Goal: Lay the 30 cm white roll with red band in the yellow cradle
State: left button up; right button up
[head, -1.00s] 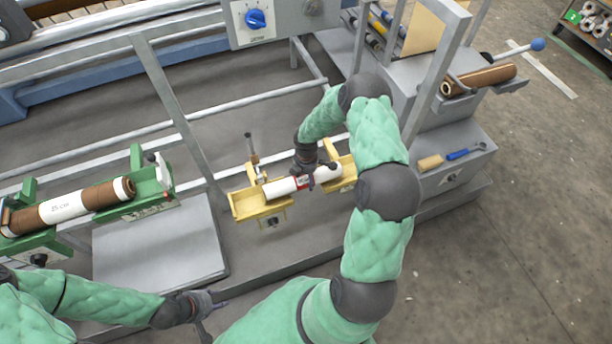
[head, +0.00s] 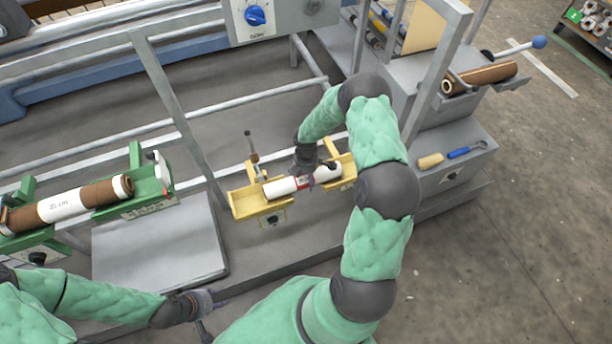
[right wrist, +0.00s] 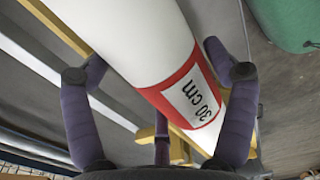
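The white roll with red band (head: 283,187) is at the yellow cradle (head: 246,203), lengthwise between its two end supports. I cannot tell whether it bears on both supports or hangs slightly above. My right gripper (head: 318,174) reaches down over the roll's middle. In the right wrist view, the roll (right wrist: 130,40) shows its red band and "30 cm" label. My right fingers (right wrist: 158,70) bend around both sides, and their tips appear to touch it. My left gripper (head: 207,312) is empty at the lower left, its fingers too small to read.
A green cradle (head: 150,203) at the left holds a brown roll with a white "25 cm" label (head: 62,206). Grey frame posts (head: 178,120) rise behind.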

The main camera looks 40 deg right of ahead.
jog(key=shift+d, duration=0.1)
dwell(0.3)
notch_tip(320, 180, up, 12)
jog(key=shift+r, duration=0.1)
dwell(0.5)
dwell(0.5)
jog(key=s+a+f+m+y+p, duration=0.1)
jog(key=s+a+f+m, duration=0.15)
jog(key=a, duration=0.45)
jog(key=s+a+f+m+y+p, duration=0.1)
jog(key=a+m+p, duration=0.15)
jog(key=a, duration=0.35)
jog(key=s+a+f+m+y+p, duration=0.1)
jog(key=s+a+f+m, duration=0.15)
jog(key=a, duration=0.45)
jog(key=s+a+m+y+p, duration=0.1)
jog(key=s+a+m+p, duration=0.1)
jog(key=s+a+m, duration=0.7)
jog(key=shift+s+f, duration=0.2)
jog(key=shift+s, duration=0.55)
jog(key=shift+m, duration=0.25)
